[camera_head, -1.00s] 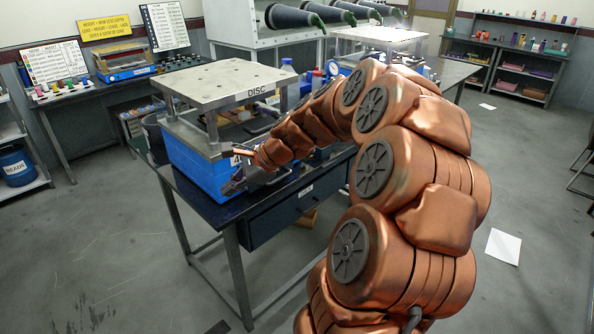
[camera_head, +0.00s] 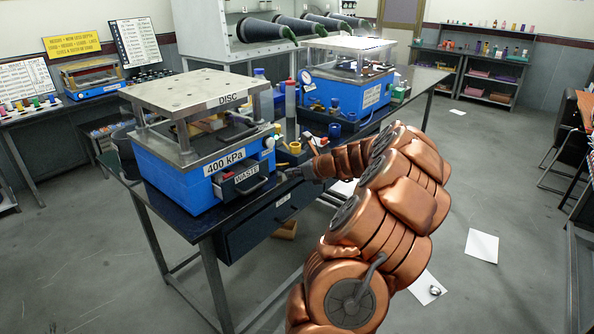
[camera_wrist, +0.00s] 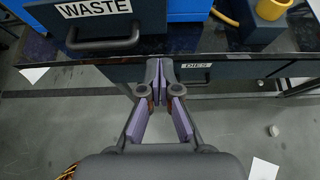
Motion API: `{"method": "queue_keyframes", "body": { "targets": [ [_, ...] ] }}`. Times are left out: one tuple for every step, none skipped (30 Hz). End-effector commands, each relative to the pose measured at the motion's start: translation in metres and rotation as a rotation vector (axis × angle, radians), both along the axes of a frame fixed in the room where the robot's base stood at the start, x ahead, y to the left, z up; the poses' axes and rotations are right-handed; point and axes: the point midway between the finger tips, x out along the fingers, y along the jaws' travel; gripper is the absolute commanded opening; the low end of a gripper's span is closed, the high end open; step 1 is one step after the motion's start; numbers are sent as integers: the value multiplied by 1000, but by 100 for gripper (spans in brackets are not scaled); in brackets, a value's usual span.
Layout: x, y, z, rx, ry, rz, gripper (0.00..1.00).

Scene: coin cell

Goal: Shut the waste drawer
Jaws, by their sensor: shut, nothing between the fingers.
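The waste drawer (camera_head: 238,188), dark grey with a WASTE label and a dark bar handle, stands partly out of the blue 400 kPa press base (camera_head: 172,178). In the wrist view, the drawer front (camera_wrist: 148,22) and its handle (camera_wrist: 104,43) are at the upper left. My gripper (camera_head: 284,175) is just right of the drawer front in the head view. In the wrist view, my gripper (camera_wrist: 159,66) has its fingertips together and empty, below and right of the handle and apart from it.
The dark bench (camera_head: 203,222) carries the press, and its DIES drawer (camera_head: 262,226) sits beneath the top. A yellow part (camera_wrist: 270,9) stands at the wrist view's upper right. A second blue press (camera_head: 345,97) stands farther back. Open floor lies in front.

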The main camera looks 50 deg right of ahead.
Motion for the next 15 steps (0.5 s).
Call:
{"method": "queue_keyframes", "body": {
  "targets": [
    [9,1,-4,2,2,3,0],
    [13,1,-7,2,2,3,0],
    [19,1,-9,2,1,5,0],
    [23,1,-12,1,1,5,0],
    [28,2,-14,1,1,5,0],
    [33,2,-17,0,1,7,0],
    [37,2,-20,2,1,7,0],
    [41,2,-22,2,1,7,0],
    [46,3,-26,3,3,9,0],
    [50,2,-28,1,3,8,0],
    [55,2,-26,1,4,8,0],
    [61,2,-25,1,3,8,0],
    [64,1,-25,0,2,7,0],
    [68,1,-25,-2,2,7,0],
    [71,0,-24,-2,1,6,0]
  ]
}}
